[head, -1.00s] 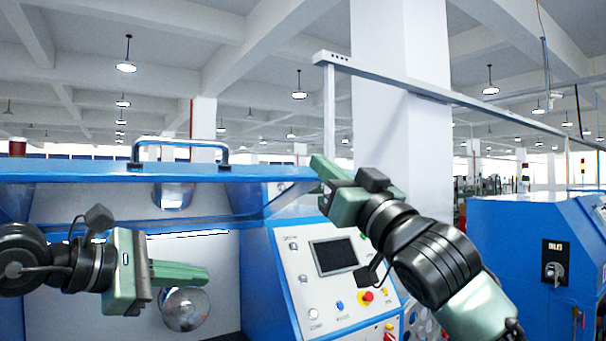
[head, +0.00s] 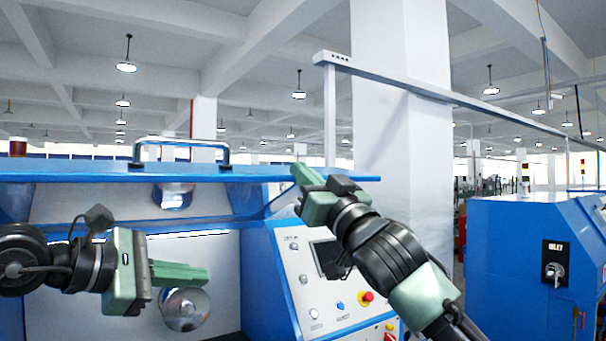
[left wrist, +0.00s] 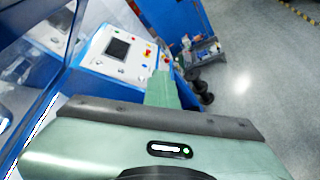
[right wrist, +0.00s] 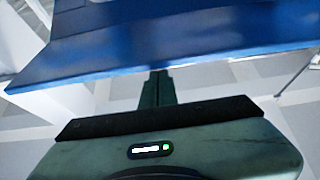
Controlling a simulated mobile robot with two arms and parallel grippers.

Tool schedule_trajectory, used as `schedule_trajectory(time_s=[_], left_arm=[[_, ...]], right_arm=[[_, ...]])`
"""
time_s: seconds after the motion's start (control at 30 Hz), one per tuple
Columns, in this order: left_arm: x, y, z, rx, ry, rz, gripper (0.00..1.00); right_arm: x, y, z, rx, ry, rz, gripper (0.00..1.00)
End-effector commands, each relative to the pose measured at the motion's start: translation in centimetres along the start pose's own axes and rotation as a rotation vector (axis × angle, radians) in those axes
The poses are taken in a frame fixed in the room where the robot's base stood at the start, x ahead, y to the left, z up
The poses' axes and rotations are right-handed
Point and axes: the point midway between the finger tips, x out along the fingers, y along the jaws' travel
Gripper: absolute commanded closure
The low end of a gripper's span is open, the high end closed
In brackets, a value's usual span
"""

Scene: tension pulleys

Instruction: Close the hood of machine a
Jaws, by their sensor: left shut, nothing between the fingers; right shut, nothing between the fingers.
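The blue hood (head: 100,172) of the machine is raised and runs across the left half of the head view, with a blue-grey handle (head: 182,143) on its top. Below it the machine's interior is open, with a round metal part (head: 186,309) inside. My right gripper (head: 298,170) is shut and empty at the hood's right end; in the right wrist view its fingers (right wrist: 158,78) point at the blue hood (right wrist: 180,45), and I cannot tell if they touch. My left gripper (head: 206,276) is shut and empty in front of the opening, below the hood, pointing right.
A control panel (head: 325,285) with a screen and buttons stands right of the opening, partly behind my right arm. Another blue machine (head: 510,250) is at the right. In the left wrist view, open grey floor (left wrist: 250,75) lies to the right.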

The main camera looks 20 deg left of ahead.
Motion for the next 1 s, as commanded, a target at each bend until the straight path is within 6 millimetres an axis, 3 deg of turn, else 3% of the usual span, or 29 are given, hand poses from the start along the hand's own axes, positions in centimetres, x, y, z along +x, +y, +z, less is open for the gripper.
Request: schedule_trajectory(time_s=[0.13,0.4,0.73,0.87,1.0], left_arm=[[0.0,0.0,0.0,0.0,0.0,0.0,1.0],[0.0,0.0,0.0,0.0,0.0,0.0,1.0],[0.0,0.0,0.0,0.0,0.0,0.0,0.99],[0.0,0.0,0.0,0.0,0.0,0.0,0.66],[0.0,0.0,0.0,0.0,0.0,0.0,0.66]], right_arm=[[-0.2,0.0,0.3,0.001,-0.001,0.0,1.0],[-2.5,0.0,2.9,0.003,-0.003,0.0,1.0],[-2.6,0.0,3.0,0.0,-0.003,0.001,1.0],[-2.6,0.1,3.0,0.0,-0.003,0.001,1.0],[-2.6,0.1,3.1,0.0,-0.003,0.001,1.0]])
